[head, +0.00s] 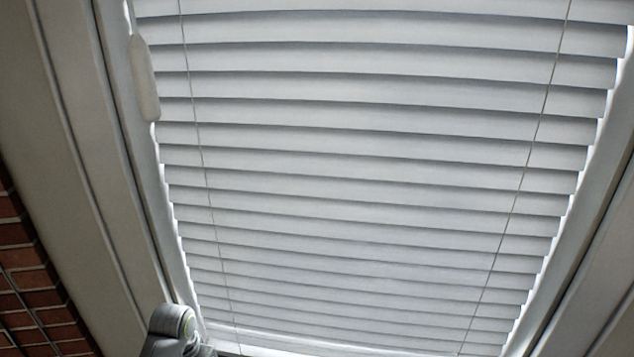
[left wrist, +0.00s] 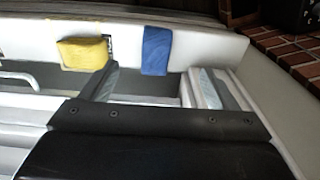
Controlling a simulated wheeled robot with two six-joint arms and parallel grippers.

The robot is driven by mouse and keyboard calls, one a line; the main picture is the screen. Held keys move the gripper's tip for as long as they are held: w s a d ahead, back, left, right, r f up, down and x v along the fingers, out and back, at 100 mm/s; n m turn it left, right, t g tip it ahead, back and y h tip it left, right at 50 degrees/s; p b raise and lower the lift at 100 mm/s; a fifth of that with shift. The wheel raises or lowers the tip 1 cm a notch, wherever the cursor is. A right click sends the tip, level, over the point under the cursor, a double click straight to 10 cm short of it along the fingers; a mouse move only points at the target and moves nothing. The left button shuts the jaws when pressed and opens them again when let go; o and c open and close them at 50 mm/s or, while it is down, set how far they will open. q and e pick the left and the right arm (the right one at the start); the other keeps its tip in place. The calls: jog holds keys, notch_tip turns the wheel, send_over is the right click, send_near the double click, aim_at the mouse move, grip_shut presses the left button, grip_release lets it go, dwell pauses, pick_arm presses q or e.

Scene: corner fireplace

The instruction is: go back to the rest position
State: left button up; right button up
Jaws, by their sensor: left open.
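In the left wrist view my left gripper (left wrist: 153,78) shows as a dark body with bolts and two grey fingers. The fingers stand wide apart with nothing between them. Beyond them, a yellow cloth-like item (left wrist: 83,53) and a blue one (left wrist: 157,51) lie on a pale ledge (left wrist: 205,49). The gripper appears apart from both. In the head view only a grey joint of my arm shows at the bottom left. My right gripper is in neither view.
A window with white slatted blinds (head: 370,160) fills the head view, with a pale frame (head: 85,130) and brick wall (head: 28,270) at left. In the left wrist view, brick (left wrist: 290,48) lies at upper right, and a pale bar handle (left wrist: 20,80) is at left.

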pick_arm(q)
jog(key=s+a+r+n+t+y, duration=0.1)
jog(key=s+t, duration=0.1)
jog(key=s, duration=1.2)
jog(key=s+a+r+n+t+y, duration=0.1)
jog(key=s+a+r, duration=0.1)
jog(key=s, duration=1.1)
notch_tip(320, 180, down, 25)
jog(key=a+g, duration=0.1)
jog(key=s+d+f+g+h+b, duration=0.1)
jog(key=s+f, duration=1.4)
jog(key=f, duration=0.2)
jog(key=shift+s, duration=0.3)
